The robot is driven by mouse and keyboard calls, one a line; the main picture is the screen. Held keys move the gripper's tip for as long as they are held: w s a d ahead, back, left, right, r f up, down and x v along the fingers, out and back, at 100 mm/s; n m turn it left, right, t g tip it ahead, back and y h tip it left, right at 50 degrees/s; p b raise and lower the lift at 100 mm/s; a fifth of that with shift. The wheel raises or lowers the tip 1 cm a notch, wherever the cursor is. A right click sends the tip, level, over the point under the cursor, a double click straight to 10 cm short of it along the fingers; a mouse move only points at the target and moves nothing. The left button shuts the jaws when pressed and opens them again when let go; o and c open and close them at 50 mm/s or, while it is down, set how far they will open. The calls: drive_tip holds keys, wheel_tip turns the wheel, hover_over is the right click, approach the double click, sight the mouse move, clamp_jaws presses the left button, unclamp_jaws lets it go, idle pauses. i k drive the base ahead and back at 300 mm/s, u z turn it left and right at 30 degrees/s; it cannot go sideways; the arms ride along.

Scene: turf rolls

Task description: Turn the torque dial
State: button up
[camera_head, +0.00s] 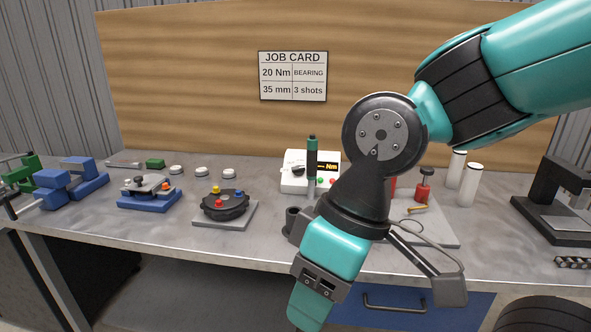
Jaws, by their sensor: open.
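A white torque unit (297,186) stands at the back middle of the bench, with a lit "Nm" display (327,167) and a red and a green button. A black round knob (298,171) shows on its front and looks like the torque dial; its setting is too small to read. A green and black driver (312,152) stands upright in front and covers part of the unit.
A black turntable (226,207) with coloured knobs and a blue fixture (150,200) stand left. A dark holder (293,218) is beside my wrist. The job card (293,75) reads 20 Nm.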

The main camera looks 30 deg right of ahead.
sight(298, 171)
drive_tip(key=u, duration=0.55)
drive_tip(key=i, duration=1.7)
drive_tip(key=z, duration=0.4)
